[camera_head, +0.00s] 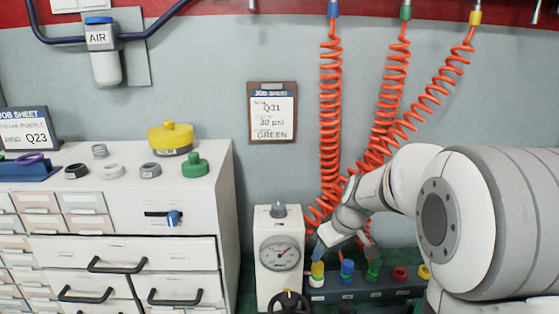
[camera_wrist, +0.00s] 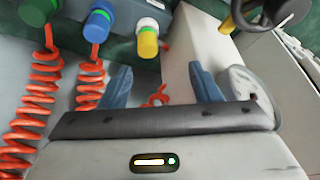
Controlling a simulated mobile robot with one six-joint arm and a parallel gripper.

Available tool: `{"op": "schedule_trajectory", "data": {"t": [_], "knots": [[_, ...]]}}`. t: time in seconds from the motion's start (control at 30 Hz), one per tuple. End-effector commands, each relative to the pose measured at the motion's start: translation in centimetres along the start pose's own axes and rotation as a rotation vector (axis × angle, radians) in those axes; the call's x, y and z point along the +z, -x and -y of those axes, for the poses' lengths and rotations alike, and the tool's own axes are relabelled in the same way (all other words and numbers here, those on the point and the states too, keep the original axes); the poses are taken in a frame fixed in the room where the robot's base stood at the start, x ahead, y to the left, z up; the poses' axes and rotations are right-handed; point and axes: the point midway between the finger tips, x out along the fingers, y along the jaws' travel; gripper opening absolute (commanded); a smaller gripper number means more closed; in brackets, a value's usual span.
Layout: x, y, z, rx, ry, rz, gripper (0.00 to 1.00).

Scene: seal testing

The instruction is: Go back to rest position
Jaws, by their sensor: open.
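My gripper (camera_head: 342,243) is at the lower right of the head view, above the left part of the row of coloured fittings. In the wrist view my gripper (camera_wrist: 163,84) shows two blue fingers spread apart with nothing held between them. A yellow and white fitting (camera_wrist: 148,42) stands beyond the gap between the fingers, apart from them. In the head view a yellow-topped fitting (camera_head: 317,269) sits just below the fingertips; I cannot tell the exact gap.
A white gauge unit (camera_head: 265,225) with a black handwheel (camera_head: 289,302) stands close left of the gripper. Orange coiled hoses (camera_head: 330,120) hang behind the arm. A white drawer cabinet (camera_head: 215,185) is further left. A job sheet clipboard (camera_head: 272,112) hangs on the grey wall.

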Motion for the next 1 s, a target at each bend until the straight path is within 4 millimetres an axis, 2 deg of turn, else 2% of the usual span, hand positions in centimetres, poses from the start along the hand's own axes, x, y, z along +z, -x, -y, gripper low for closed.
{"op": "schedule_trajectory", "data": {"t": [0.03, 0.1, 0.3, 0.5, 0.6, 0.7, 0.83, 1.0], "knots": [[0.0, 3.8, 1.3, 0.007, -0.026, 0.007, 0.57], [1.0, 7.1, 2.8, 0.017, -0.077, 0.025, 0.57], [4.6, 15.2, 7.0, 0.059, -0.230, 0.077, 0.57], [8.6, 21.5, 10.2, 0.119, -0.380, 0.113, 0.57], [10.2, 23.4, 11.2, 0.146, -0.439, 0.124, 0.57], [11.3, 24.4, 11.8, 0.165, -0.479, 0.131, 0.57], [12.1, 24.7, 12.1, 0.177, -0.502, 0.135, 0.57], [12.1, 24.7, 12.1, 0.177, -0.502, 0.135, 0.57]]}}
